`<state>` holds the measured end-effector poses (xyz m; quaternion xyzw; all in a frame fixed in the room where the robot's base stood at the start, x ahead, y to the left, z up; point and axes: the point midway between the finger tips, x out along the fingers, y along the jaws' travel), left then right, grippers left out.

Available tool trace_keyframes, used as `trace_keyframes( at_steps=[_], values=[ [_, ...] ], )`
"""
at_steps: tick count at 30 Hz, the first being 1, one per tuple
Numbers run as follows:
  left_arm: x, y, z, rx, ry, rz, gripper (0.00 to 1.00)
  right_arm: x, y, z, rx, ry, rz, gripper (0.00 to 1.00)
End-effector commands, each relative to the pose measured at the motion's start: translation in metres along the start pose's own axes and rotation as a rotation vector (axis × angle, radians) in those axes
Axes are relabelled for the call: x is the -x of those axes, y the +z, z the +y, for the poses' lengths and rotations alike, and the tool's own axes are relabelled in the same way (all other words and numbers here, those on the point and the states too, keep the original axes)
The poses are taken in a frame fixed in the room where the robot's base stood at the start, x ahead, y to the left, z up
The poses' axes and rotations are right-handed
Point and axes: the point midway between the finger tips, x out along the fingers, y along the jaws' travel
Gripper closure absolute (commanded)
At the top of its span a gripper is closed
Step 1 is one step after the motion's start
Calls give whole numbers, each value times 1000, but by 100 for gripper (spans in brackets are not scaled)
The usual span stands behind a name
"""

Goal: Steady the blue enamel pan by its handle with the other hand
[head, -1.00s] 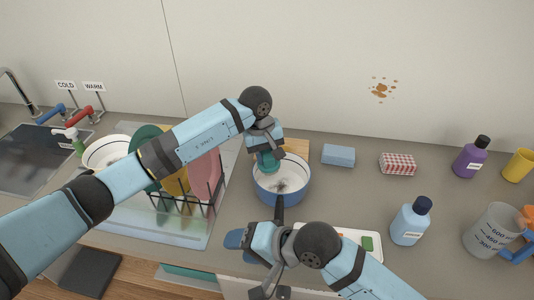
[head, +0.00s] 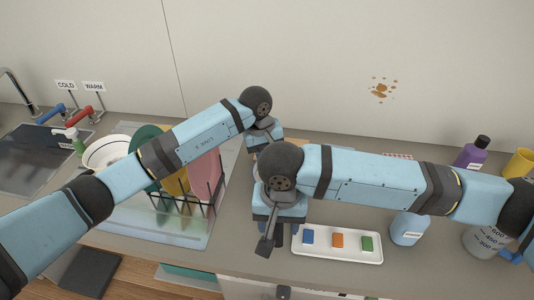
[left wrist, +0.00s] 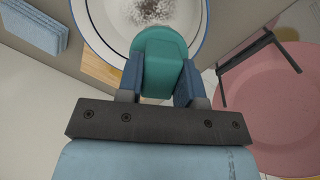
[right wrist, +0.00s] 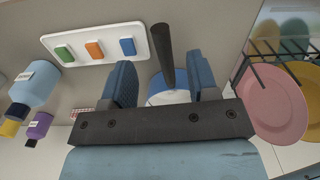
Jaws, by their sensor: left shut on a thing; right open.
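The blue enamel pan is almost wholly hidden behind my right arm in the head view. In the left wrist view its white inside (left wrist: 110,22) shows a dark speckled patch. My left gripper (left wrist: 162,75) is shut on a teal scrubber (left wrist: 164,50), held at the pan's inside. In the right wrist view the pan's dark handle (right wrist: 164,52) stretches between the two blue fingers of my right gripper (right wrist: 163,80), with a gap on each side. A little of the blue pan (right wrist: 168,98) shows behind. My right gripper (head: 278,226) is open, over the handle side of the pan.
A white tray (head: 338,254) with blue, orange and green blocks lies close to my right gripper. A dish rack (head: 180,222) with plates stands left. A light-blue bottle (head: 408,230) and a purple bottle (head: 472,154) stand right, partly behind my right arm.

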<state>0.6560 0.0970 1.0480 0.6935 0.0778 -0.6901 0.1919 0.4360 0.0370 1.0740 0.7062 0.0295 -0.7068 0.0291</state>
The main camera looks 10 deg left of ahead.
Motion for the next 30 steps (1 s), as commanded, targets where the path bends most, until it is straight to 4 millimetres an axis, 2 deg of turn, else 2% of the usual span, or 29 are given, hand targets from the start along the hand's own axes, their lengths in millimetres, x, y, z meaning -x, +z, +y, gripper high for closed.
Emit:
trace_keyframes(
  at_steps=[5,18,24,30],
  values=[
    [0,0,0,0,0,0,85,-15,0,1,-2,5,-1,46],
    [0,0,0,0,0,0,85,-72,0,0,-2,1,-2,46],
    [0,0,0,0,0,0,85,-83,0,0,0,1,1,46],
    [0,0,0,0,0,0,85,-84,0,0,1,1,1,46]
  ],
)
